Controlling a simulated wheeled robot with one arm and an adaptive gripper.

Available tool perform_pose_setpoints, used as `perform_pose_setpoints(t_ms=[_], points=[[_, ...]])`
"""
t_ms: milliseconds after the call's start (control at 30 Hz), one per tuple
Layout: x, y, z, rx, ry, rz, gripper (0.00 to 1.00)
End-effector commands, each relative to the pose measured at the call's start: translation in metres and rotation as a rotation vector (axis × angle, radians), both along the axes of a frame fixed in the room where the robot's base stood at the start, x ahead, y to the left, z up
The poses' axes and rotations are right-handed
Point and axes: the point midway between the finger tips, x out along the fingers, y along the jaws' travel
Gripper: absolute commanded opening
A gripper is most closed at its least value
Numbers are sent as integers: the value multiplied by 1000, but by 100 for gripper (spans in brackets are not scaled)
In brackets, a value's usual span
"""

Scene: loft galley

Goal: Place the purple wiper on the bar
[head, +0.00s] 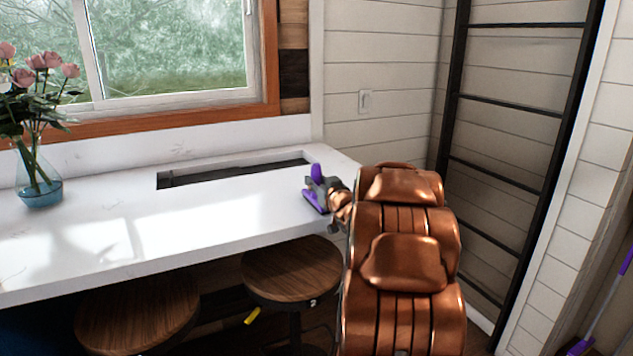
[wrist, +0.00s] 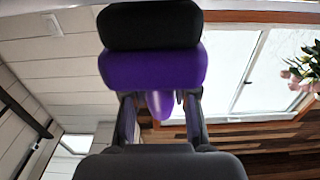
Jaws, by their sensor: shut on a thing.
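The purple wiper (head: 313,203) is at the right end of the white bar (head: 110,225), near its front edge in the head view. My gripper (head: 330,190) comes in from the right, shut on the wiper's handle. In the wrist view the wiper (wrist: 152,68) shows large, with a purple body and a black end strip, and its purple grip sits between the fingers of my gripper (wrist: 160,108). I cannot tell whether the wiper's underside touches the bar top or is slightly above it.
A glass vase of pink flowers (head: 40,175) stands at the bar's left end. A dark recessed slot (head: 230,173) runs along the back. Wooden stools (head: 292,270) stand under the front edge. A black ladder (head: 505,105) is at right. The bar's middle is clear.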

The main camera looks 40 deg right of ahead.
Motion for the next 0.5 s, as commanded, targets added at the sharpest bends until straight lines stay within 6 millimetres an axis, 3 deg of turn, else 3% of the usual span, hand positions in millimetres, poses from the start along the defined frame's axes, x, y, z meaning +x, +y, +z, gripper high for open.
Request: perform_pose_setpoints(t_ms=[367, 400, 500], points=[[0, 0, -3, 0, -1, 0, 0], [0, 0, -3, 0, -1, 0, 30], [0, 0, -3, 0, -1, 0, 40]])
